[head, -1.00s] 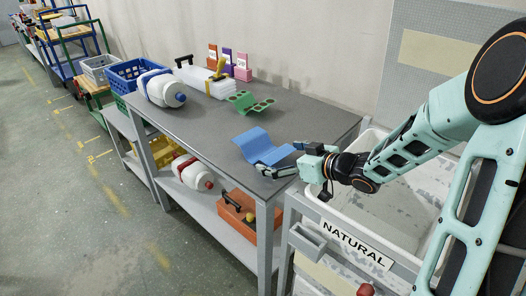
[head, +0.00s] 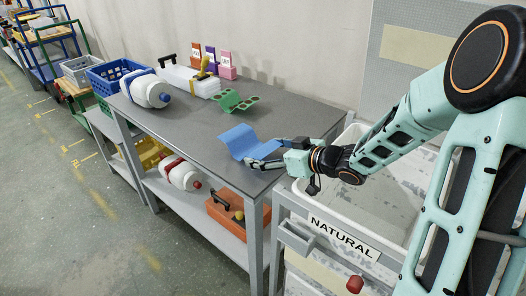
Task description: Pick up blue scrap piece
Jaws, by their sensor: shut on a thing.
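The blue scrap piece (head: 241,141) is a wavy, corrugated sheet at the right front part of the grey table top. My gripper (head: 264,155) reaches in from the right, and its fingers are shut on the right edge of the blue piece. The piece lies at or just above the table surface; I cannot tell whether it is lifted clear. The far finger is partly hidden behind the sheet and the gripper body.
A green piece with holes (head: 238,101) lies further back on the table (head: 185,124). The white bin marked NATURAL (head: 342,236) stands right of the table, under my arm.

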